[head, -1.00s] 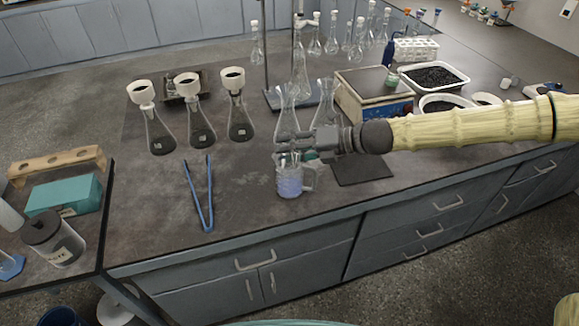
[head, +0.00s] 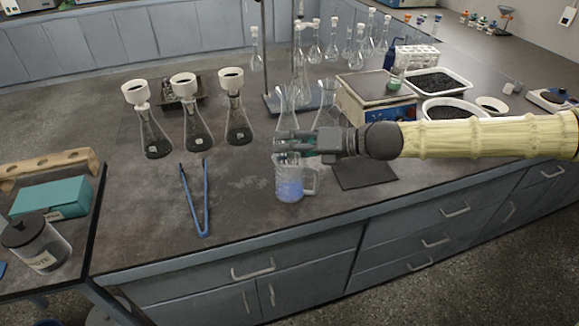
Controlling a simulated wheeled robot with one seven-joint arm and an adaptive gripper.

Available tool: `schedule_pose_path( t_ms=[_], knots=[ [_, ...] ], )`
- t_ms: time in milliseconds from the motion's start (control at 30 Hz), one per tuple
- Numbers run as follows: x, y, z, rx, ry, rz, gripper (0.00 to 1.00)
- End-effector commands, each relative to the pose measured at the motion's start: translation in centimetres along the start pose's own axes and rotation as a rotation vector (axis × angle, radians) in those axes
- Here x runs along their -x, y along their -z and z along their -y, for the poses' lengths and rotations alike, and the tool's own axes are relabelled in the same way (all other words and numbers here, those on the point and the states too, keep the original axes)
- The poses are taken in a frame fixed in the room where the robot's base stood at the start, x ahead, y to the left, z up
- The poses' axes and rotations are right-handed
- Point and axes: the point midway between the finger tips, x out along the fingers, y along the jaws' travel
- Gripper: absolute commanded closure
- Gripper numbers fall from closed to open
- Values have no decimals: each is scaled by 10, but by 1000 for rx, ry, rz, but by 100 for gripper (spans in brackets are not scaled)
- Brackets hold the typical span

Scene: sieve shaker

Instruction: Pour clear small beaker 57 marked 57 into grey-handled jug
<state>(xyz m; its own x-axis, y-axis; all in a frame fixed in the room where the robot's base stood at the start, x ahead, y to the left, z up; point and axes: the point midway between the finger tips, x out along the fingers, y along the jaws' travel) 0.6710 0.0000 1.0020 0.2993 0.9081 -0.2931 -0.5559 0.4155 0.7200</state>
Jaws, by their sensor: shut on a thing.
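The clear jug (head: 291,188) with a grey handle stands upright near the front edge of the bench, with bluish liquid or tint in its lower part. My gripper (head: 290,144) reaches in from the right, level, just above and behind the jug's mouth. It is shut on a small clear vessel, taken to be beaker 57 (head: 286,157), which sits over the jug's rim. The beaker is mostly hidden by the fingers and blends with the glass behind it. Its marking, its contents and its exact tilt cannot be made out.
Blue tongs (head: 197,198) lie left of the jug. Several flasks with white funnels (head: 192,125) stand behind them. Clear flasks (head: 327,108) stand close behind my gripper. A balance (head: 376,100) and trays of black grains (head: 438,82) are at right. A dark mat (head: 365,172) lies beside the jug.

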Motion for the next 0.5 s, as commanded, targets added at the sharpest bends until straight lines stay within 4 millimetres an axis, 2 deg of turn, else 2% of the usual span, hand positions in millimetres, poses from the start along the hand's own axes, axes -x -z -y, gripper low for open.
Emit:
schedule_pose_path(
  t_ms=[500],
  knots=[
    [1, 2, -2, 143, 0, 58, 83]
  ],
)
